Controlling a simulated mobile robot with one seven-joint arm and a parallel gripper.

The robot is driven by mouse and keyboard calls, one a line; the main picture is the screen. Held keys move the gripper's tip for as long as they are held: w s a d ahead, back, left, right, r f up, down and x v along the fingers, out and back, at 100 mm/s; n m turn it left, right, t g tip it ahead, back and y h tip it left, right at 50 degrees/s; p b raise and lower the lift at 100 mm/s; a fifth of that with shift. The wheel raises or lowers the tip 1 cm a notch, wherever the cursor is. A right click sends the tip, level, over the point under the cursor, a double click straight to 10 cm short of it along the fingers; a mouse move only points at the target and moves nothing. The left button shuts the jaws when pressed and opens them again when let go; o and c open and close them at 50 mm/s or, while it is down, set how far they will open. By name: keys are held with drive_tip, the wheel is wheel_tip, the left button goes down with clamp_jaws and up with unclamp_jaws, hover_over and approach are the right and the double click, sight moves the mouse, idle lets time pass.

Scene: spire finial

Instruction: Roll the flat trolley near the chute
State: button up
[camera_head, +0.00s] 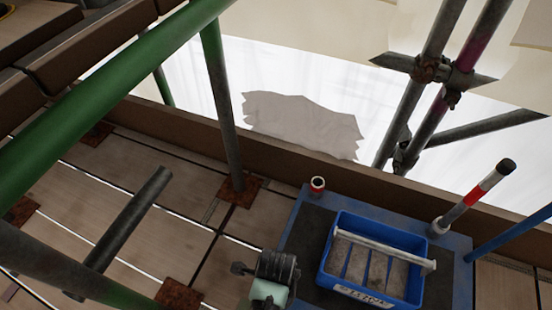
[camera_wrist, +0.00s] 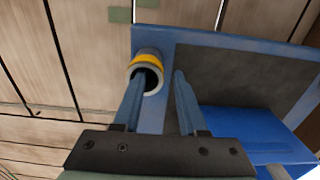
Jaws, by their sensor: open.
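The flat trolley (camera_head: 310,225) is a blue-edged platform with a dark top, at the lower right of the head view. It also shows in the wrist view (camera_wrist: 235,60). A short grey tube with a yellow band (camera_wrist: 147,65) stands at its edge there. My gripper (camera_wrist: 158,75) is open, with the left finger overlapping the tube's open mouth and the right finger beside it. I cannot tell whether either finger touches. In the head view my gripper (camera_head: 275,268) is at the trolley's left edge. I cannot make out a chute.
A blue tray (camera_head: 335,280) with a white handle sits on the trolley. A red-and-white tube (camera_head: 317,186) and a red-and-white post with a black end (camera_head: 475,195) stand at its far side. Scaffold poles (camera_head: 221,100) stand at left. A toe board (camera_head: 270,150) runs behind.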

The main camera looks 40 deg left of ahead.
drive_tip(key=shift+f, duration=0.45)
clamp_jaws()
idle(1.1)
drive_tip(key=p, duration=0.2)
hover_over(306, 307)
drive_tip(key=s, duration=0.1)
drive_tip(key=shift+w+d+p, duration=0.15)
drive_tip(key=shift+w+d, duration=0.3)
drive_tip(key=shift+d, duration=1.2)
drive_tip(key=shift+w+d+p, duration=0.2)
drive_tip(key=shift+w+d, duration=0.2)
drive_tip(key=shift+d, duration=1.2)
drive_tip(key=shift+w+d+p, duration=0.15)
drive_tip(key=shift+w+d, duration=0.3)
drive_tip(key=shift+d, duration=1.2)
